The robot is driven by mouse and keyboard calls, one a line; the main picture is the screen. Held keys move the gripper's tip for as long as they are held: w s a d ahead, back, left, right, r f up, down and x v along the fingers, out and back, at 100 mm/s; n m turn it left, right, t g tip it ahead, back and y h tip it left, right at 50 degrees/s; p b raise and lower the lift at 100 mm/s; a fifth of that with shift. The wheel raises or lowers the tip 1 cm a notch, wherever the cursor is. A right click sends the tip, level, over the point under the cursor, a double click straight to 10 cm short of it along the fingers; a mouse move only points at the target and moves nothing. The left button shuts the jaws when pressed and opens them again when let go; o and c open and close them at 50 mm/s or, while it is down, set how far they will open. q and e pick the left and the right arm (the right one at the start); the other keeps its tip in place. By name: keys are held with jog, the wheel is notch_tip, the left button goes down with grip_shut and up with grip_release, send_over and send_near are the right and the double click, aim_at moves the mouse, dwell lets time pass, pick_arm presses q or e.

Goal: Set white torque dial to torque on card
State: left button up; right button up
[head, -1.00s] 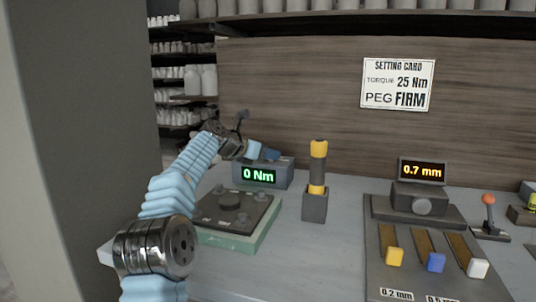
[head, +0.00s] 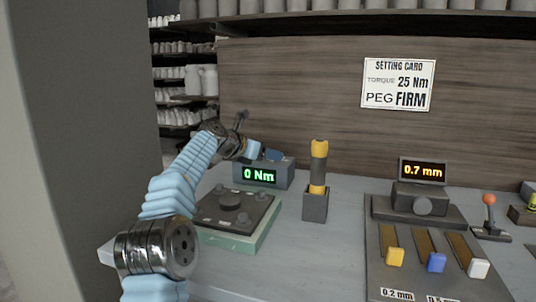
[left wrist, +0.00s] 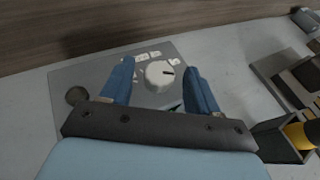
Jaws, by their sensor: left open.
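The white torque dial (left wrist: 160,75) shows in the left wrist view, on the top of a grey box (left wrist: 70,77), with a dark pointer mark and small white labels around it. My left gripper (left wrist: 157,72) is open, its two blue fingers on either side of the dial; I cannot tell whether they touch it. In the head view the left gripper (head: 270,154) is at the grey box with the green display (head: 259,176), which reads 0 Nm. The dial is hidden there by my arm. The setting card (head: 398,84) on the wall reads torque 25 Nm, peg firm.
A black-and-yellow tool (head: 319,165) stands in a grey holder. A dark plate on a green block (head: 225,212) is in front of the torque box. A panel with yellow, blue and white sliders (head: 436,262) and a 0.7 mm display (head: 423,170) are at right.

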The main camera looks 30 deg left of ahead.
pick_arm(q)
jog(key=b+v, duration=0.1)
jog(key=v, duration=1.2)
jog(key=shift+s, duration=0.25)
